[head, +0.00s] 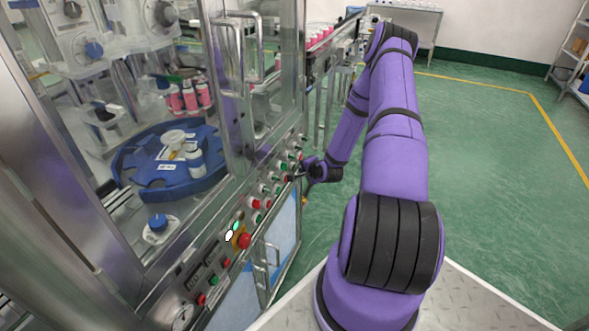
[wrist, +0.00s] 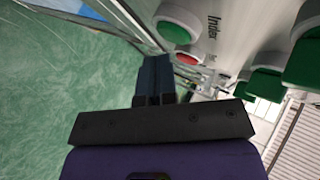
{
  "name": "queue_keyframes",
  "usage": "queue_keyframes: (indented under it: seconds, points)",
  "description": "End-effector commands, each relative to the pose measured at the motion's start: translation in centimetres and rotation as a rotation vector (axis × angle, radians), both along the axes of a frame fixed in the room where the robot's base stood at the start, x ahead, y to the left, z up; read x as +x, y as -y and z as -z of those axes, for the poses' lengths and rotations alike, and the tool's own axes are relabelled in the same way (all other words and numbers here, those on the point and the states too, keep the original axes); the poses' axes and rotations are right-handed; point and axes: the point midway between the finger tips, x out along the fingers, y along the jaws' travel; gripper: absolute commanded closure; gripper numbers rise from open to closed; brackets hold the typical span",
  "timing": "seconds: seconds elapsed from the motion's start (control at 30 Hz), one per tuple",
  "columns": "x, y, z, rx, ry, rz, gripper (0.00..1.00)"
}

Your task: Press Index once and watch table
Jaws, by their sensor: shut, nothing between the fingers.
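In the wrist view, the printed label Index (wrist: 214,27) is beside a round green button (wrist: 177,32) with a pale rim. A red button (wrist: 188,56) sits just below it. My gripper (wrist: 156,68) is shut and empty, its fingertips left of these buttons; I cannot tell whether they touch anything. In the head view my gripper (head: 302,172) is at the far end of the machine's button panel (head: 262,188). The blue rotary table (head: 130,170) is inside the machine behind clear panels.
A red emergency button on a yellow plate (head: 244,241) and several other buttons line the panel nearer to me. Clear doors with metal handles (head: 259,60) stand above it. Pink bottles (head: 190,97) stand behind the table. The green floor (head: 480,150) to the right is open.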

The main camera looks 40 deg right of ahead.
Motion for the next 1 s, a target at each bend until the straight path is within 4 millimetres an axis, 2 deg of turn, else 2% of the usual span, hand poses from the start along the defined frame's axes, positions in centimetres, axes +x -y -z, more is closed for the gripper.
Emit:
queue_keyframes:
  seconds: [0.47,1.0]
  points:
    - [-0.5,0.2,0.0,0.001,0.0,-0.001,1.0]
    - [-4.4,1.8,0.0,0.0,-0.001,0.001,1.0]
